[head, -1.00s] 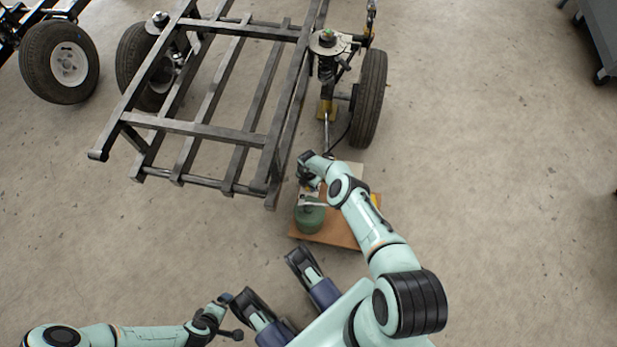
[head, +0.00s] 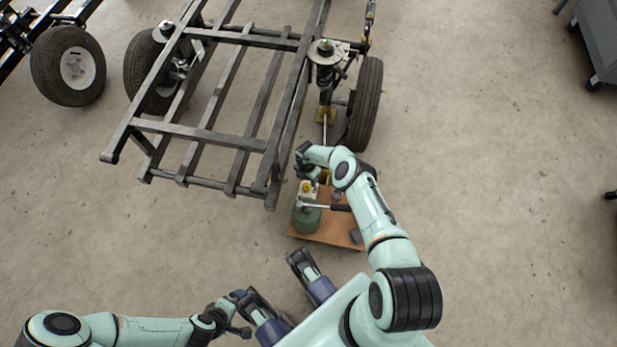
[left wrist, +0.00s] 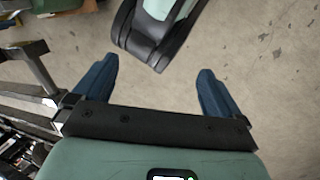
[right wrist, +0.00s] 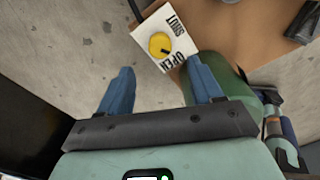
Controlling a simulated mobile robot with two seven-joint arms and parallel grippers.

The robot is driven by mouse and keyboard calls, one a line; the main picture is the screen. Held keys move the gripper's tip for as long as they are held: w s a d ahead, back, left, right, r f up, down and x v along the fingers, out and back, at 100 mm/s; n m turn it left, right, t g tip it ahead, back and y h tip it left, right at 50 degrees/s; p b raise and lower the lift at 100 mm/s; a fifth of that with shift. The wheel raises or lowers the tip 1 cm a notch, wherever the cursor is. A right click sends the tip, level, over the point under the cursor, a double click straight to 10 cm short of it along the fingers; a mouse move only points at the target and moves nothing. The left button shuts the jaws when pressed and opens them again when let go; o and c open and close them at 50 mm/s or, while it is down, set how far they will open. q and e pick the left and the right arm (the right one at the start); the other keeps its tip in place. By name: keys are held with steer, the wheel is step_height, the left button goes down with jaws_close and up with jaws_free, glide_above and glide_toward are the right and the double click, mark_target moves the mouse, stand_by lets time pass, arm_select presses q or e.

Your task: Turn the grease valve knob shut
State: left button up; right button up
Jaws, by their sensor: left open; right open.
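The yellow grease valve knob (right wrist: 160,45) sits on a white plate (right wrist: 181,30) printed SHUT at one end and OPEN at the other. In the head view the small yellow knob (head: 306,187) shows beside the green canister (head: 306,218). My right gripper (right wrist: 160,72) is open and empty, its blue fingers spread either side of the picture's middle, with the knob beyond the gap between their tips. I cannot tell its height above the knob. My left gripper (left wrist: 152,76) is open and empty, away from the valve near my base.
The valve and canister stand on a brown board (head: 325,231) on the floor, with a black-handled tool (head: 340,207) across the canister. The dark metal frame (head: 200,133) and a wheel (head: 365,103) stand close beyond.

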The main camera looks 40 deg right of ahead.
arm_select(q)
steer(key=shift+g, duration=0.5)
steer(key=shift+s+d+r+p, duration=0.4)
steer(key=shift+s+r, duration=0.25)
steer(key=shift+s, duration=0.2)
steer(key=shift+s+d+r+p, duration=0.35)
steer(key=shift+s+r, duration=0.25)
steer(key=shift+s, duration=0.2)
arm_select(e)
steer(key=shift+r, duration=2.05)
